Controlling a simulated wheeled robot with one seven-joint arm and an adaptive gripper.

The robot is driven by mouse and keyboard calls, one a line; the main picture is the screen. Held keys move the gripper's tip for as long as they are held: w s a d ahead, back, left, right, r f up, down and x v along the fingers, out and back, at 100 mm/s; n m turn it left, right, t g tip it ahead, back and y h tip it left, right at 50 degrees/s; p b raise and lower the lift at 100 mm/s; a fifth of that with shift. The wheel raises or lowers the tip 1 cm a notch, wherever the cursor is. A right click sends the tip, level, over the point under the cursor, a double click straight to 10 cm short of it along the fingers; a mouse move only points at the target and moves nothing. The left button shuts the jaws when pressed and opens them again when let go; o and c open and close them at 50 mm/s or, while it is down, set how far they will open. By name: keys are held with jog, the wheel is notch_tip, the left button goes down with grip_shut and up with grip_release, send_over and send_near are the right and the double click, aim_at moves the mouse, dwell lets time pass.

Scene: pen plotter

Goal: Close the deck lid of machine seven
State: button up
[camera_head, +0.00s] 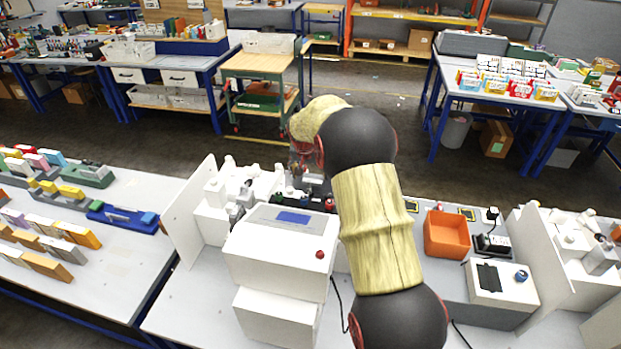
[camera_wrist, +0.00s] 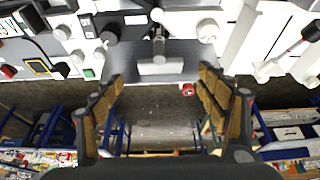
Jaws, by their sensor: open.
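A white machine (camera_head: 285,240) with a blue display and a red button stands on the bench, left of my arm. I can read no machine number. In the wrist view a dark grey panel (camera_wrist: 185,54), perhaps the deck lid, has a pale block (camera_wrist: 160,68) at its edge and a metal fitting above. I cannot tell its angle. My gripper (camera_wrist: 162,76) is open, its two padded fingers apart on either side of the pale block, with nothing held. In the head view my gripper (camera_head: 302,158) is behind the white machine, small and partly hidden by my arm.
A red knob (camera_wrist: 187,90) is near the right finger. A white upright panel (camera_head: 190,215) stands at the left of the machine. An orange bin (camera_head: 446,234) and a white box (camera_head: 503,288) are to the right. Dark floor (camera_head: 235,150) lies open behind the bench.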

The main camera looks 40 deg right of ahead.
aim_at(312, 179)
jog(key=x, duration=0.5)
jog(key=c, duration=0.3)
jog(key=c, duration=1.4)
jog(key=shift+d+p, duration=0.1)
jog(key=shift+p, duration=0.25)
